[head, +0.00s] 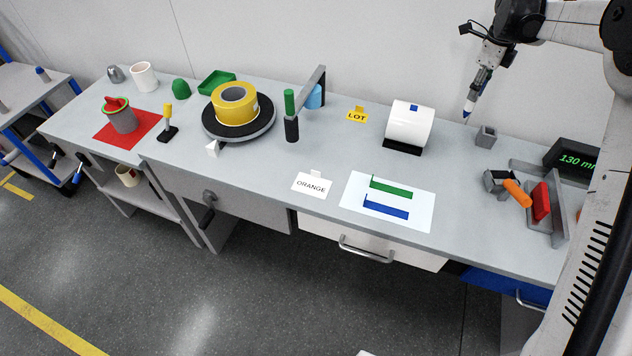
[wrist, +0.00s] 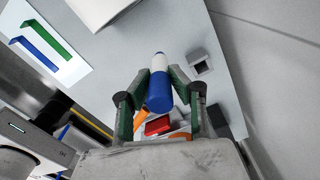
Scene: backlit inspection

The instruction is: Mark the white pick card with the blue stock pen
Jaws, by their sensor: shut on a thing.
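My gripper (head: 472,98) is raised above the bench at the upper right of the head view. It is shut on the blue and white pen (head: 469,107), which points down, clear of the bench. In the wrist view, the pen (wrist: 160,93) is between the two fingers (wrist: 160,82). A small white card (head: 314,194) lettered "ORANGE" lies near the front edge. Right of it lies a larger white sheet (head: 421,214) bearing a green and a blue bar; this sheet (wrist: 18,68) also shows in the wrist view. I cannot tell which is the pick card.
A grey square holder (head: 486,138) stands below my gripper. Left of it is a white roll (head: 407,125) on a black base. A grey fixture (head: 556,205) with red and orange parts is at right. A green-topped post (head: 290,104) and yellow reel (head: 234,107) stand further left.

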